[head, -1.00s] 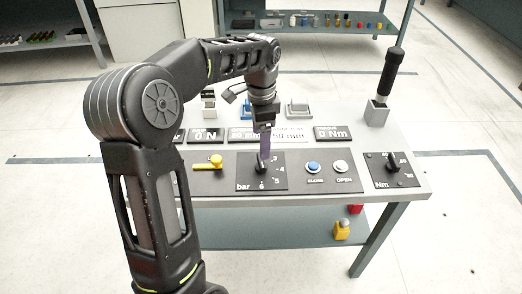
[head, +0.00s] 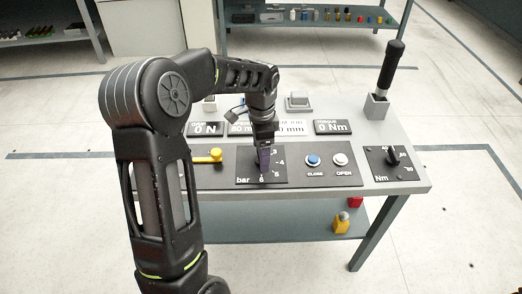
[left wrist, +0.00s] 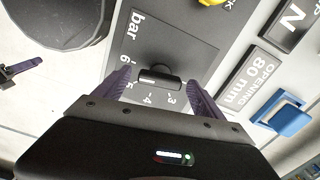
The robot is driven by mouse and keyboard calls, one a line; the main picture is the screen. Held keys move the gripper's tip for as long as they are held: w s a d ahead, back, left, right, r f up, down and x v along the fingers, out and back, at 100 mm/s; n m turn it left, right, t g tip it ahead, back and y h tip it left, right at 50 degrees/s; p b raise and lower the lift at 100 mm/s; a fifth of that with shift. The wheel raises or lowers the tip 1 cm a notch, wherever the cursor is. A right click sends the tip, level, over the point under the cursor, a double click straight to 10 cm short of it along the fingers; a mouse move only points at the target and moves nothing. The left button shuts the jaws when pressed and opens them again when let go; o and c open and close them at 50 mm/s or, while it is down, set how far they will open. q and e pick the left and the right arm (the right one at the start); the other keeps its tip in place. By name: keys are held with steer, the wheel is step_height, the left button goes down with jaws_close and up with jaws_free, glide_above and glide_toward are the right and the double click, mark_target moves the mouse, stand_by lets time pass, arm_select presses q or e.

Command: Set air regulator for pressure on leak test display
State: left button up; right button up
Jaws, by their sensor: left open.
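The air regulator is a black knob (left wrist: 160,78) on a dark square dial plate (head: 243,172) marked "bar", with numbers around it. My left gripper (head: 264,168) points down over this dial. In the left wrist view its two purple fingers (left wrist: 160,85) stand apart on either side of the knob, and I cannot tell whether they touch it. In the head view the fingers hide most of the knob. My right gripper is not in view.
A yellow lever (head: 208,156) sits left of the dial. Blue CLOSE (head: 313,159) and white OPEN (head: 340,159) buttons lie to its right, then an Nm knob (head: 393,156). A black-handled tool (head: 391,66) stands upright in a grey holder at the back right.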

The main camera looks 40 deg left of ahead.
arm_select(q)
steer(key=shift+c, duration=0.6)
steer(key=c, duration=1.2)
steer(key=shift+c, duration=0.2)
